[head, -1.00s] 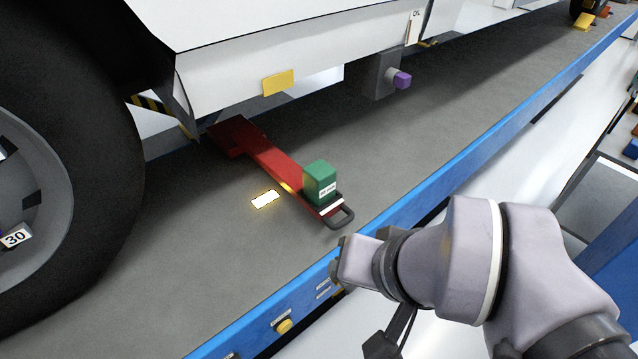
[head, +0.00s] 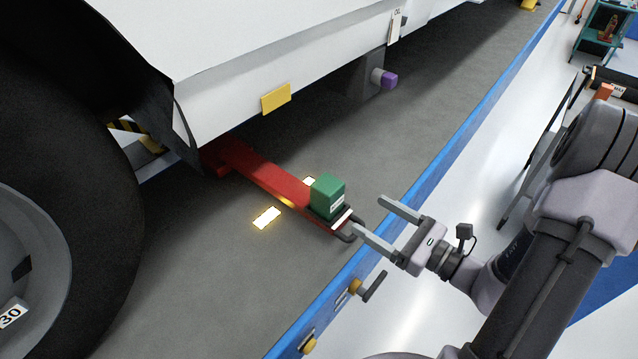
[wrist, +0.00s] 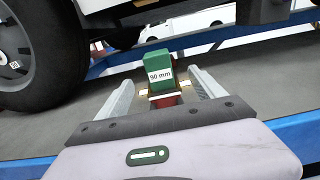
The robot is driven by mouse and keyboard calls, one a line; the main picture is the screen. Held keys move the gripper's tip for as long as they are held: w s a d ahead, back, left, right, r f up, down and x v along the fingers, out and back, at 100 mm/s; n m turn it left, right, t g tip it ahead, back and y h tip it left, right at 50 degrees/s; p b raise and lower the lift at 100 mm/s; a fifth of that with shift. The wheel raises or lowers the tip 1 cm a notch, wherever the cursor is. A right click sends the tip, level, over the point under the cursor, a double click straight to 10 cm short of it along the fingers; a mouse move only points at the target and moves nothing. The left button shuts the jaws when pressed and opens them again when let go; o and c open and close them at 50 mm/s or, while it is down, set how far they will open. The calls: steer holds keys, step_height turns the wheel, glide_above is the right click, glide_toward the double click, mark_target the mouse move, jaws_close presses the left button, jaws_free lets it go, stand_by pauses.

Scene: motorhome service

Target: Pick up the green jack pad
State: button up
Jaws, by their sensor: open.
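The green jack pad (head: 328,193) is a block that stands upright on the near end of the red jack arm (head: 262,178). In the wrist view the pad (wrist: 159,68) bears a white label reading "90 mm" and appears straight ahead, between and beyond the fingers. My gripper (head: 377,217) is open and empty. Its two fingers point toward the pad, with a gap left between fingertips and pad. In the wrist view my gripper (wrist: 161,82) has a finger on either side of the red arm's end.
A dark handle loop (head: 349,232) sits at the red arm's near end. The blue rail (head: 425,180) runs along the platform edge, with a dark lever (head: 374,286) on it. The white vehicle body (head: 240,60) overhangs behind, and a large tyre (head: 85,190) stands at left.

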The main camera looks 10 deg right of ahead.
mark_target(317, 184)
steer(key=b+x, duration=0.1)
steer(key=x, duration=0.7)
steer(key=b+x, duration=0.1)
steer(key=x, duration=0.7)
steer(key=shift+s+a+f+b, duration=0.1)
steer(key=shift+s+a+b, duration=0.1)
steer(key=shift+a+b, duration=0.1)
steer(key=c, duration=1.7)
